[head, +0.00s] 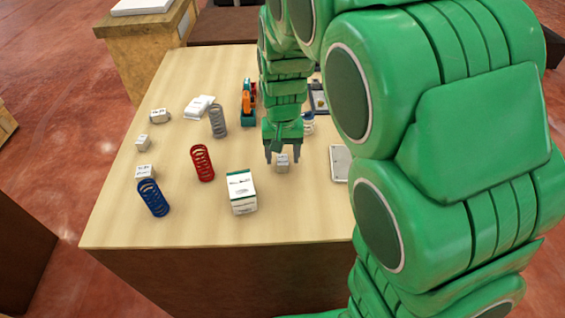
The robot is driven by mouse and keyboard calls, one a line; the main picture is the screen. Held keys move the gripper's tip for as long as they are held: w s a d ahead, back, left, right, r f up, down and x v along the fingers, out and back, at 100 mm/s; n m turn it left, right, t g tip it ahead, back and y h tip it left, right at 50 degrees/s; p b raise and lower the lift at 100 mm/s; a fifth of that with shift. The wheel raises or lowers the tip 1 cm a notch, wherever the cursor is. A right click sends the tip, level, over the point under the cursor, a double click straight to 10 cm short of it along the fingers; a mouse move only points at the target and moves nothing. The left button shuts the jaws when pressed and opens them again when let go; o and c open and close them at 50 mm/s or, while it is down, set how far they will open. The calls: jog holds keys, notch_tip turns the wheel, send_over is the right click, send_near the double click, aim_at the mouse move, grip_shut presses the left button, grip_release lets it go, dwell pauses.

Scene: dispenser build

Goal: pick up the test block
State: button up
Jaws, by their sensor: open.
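A small grey block (282,166) with a pale labelled top sits on the light wooden table (215,235), right of the table's middle. It looks like the test block, but its label is too small to read. My gripper (283,157) points down at this block with its fingers open, one on each side of it in the picture. I cannot tell whether the fingers touch the block or how high above the table they are.
A green and white box (241,192) stands close by at front left. Red (202,163), blue (153,198) and grey (217,121) springs stand further left, with small labelled blocks (145,172). A pale tray (340,163) lies to the right, partly behind my arm.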

jog(key=shift+f, duration=0.3)
grip_shut()
dwell(0.3)
